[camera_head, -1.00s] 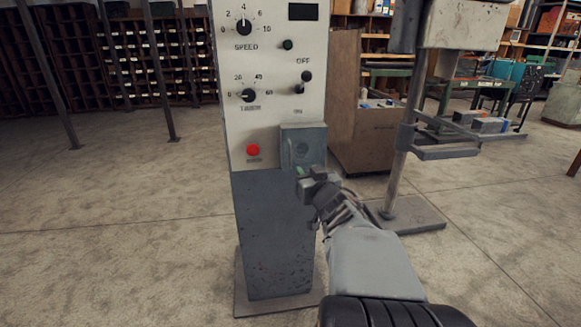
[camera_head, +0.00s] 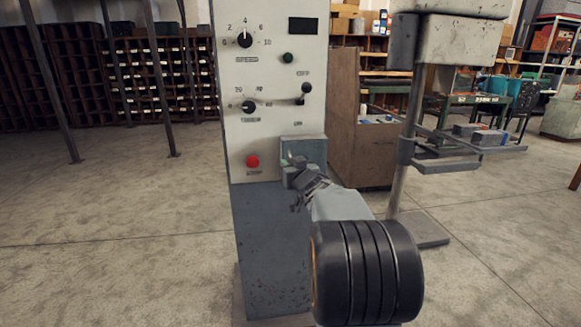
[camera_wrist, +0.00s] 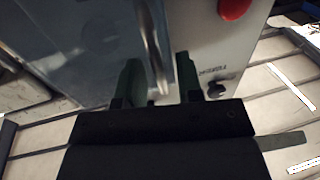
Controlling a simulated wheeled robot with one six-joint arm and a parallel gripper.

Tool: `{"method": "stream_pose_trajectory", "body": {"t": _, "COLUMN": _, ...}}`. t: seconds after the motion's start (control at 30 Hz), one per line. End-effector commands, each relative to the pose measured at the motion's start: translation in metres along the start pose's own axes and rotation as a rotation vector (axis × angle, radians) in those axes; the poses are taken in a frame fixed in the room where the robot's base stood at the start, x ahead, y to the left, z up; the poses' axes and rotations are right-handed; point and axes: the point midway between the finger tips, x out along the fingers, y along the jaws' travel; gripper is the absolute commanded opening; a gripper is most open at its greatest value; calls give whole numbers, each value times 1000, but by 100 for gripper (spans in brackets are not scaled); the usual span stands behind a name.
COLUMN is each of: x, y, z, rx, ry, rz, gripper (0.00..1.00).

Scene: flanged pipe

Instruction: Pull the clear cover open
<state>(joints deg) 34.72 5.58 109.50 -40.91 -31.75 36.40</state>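The clear cover (camera_head: 312,150) is a grey-blue, see-through box front on the lower right of the control panel's pale face. In the wrist view the cover (camera_wrist: 75,45) fills the upper left as a smooth, hazy sheet. A pale, curved handle or edge (camera_wrist: 152,45) stands out from its right side. My gripper (camera_head: 291,167) is at the cover's lower left in the head view. In the wrist view my gripper (camera_wrist: 160,80) has its two dark green fingers apart, one on each side of the pale edge. A gap shows beside the right finger. What lies behind the cover is unclear.
A red button (camera_head: 253,161) sits left of the cover, and it also shows in the wrist view (camera_wrist: 234,8). Dials and a lever (camera_head: 303,98) are above. A grey stand (camera_head: 410,140) and a brown cabinet (camera_head: 362,150) are to the right. Floor at left is open.

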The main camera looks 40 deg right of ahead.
Motion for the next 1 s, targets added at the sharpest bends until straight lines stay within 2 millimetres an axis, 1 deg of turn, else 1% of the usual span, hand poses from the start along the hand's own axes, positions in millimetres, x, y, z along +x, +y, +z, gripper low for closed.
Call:
{"method": "stream_pose_trajectory", "body": {"t": 0.13, "x": 5, "y": 0, "z": 0, "rx": 0, "ry": 1, "rz": 0, "gripper": 33}}
{"method": "stream_pose_trajectory", "body": {"t": 0.4, "x": 5, "y": 0, "z": 0, "rx": 0, "ry": 1, "rz": 0, "gripper": 32}}
{"method": "stream_pose_trajectory", "body": {"t": 0.73, "x": 5, "y": 0, "z": 0, "rx": 0, "ry": 0, "rz": 0, "gripper": 1}}
{"method": "stream_pose_trajectory", "body": {"t": 1.0, "x": 5, "y": 0, "z": 0, "rx": 0, "ry": 0, "rz": 0, "gripper": 0}}
